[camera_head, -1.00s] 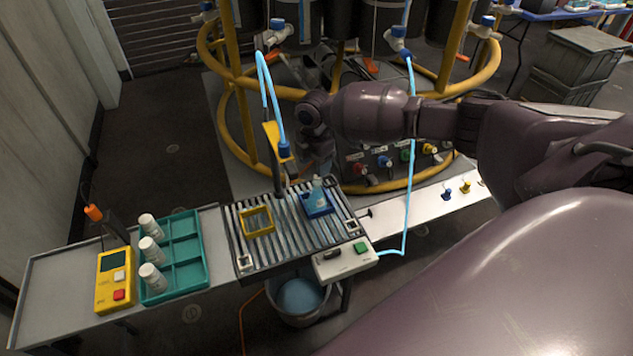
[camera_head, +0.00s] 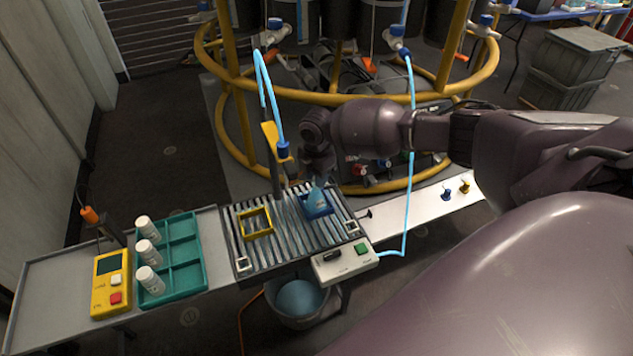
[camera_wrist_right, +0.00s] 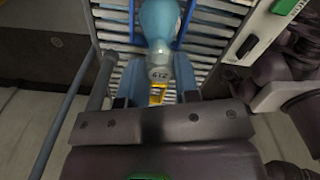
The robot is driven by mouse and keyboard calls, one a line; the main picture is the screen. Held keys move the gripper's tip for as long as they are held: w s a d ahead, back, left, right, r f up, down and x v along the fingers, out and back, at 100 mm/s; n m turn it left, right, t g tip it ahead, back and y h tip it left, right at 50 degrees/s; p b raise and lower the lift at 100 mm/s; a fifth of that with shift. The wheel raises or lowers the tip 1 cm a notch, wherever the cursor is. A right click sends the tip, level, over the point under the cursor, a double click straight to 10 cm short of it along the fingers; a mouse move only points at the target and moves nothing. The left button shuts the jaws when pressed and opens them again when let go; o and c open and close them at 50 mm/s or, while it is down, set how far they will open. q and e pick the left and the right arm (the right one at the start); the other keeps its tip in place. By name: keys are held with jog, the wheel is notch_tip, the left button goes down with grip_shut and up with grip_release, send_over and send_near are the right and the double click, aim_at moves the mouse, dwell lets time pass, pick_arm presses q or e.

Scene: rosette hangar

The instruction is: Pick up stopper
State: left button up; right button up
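A blue flask (camera_head: 318,196) stands in a blue holder (camera_head: 317,209) on the slatted rack. In the right wrist view, the flask (camera_wrist_right: 160,22) has a grey, numbered top (camera_wrist_right: 159,66), which may be the stopper. My right gripper (camera_head: 318,178) is at the flask's top, partly hidden by its own arm. In the wrist view its fingers (camera_wrist_right: 158,84) are apart on either side of the top, with visible gaps. A small blue piece (camera_head: 446,194) and a yellow piece (camera_head: 465,187), possibly stoppers, stand on the white shelf. My left gripper is not in view.
A yellow frame (camera_head: 256,223) is on the slatted rack (camera_head: 282,256). Blue tubing (camera_head: 411,150) hangs nearby. A teal tray (camera_head: 186,265) with white bottles and a yellow meter (camera_head: 111,283) are at left. A control box (camera_head: 342,262) is on the front edge; a bucket (camera_head: 297,299) stands below.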

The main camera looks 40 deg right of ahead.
jog(key=shift+c, duration=0.7)
jog(key=shift+r, duration=0.1)
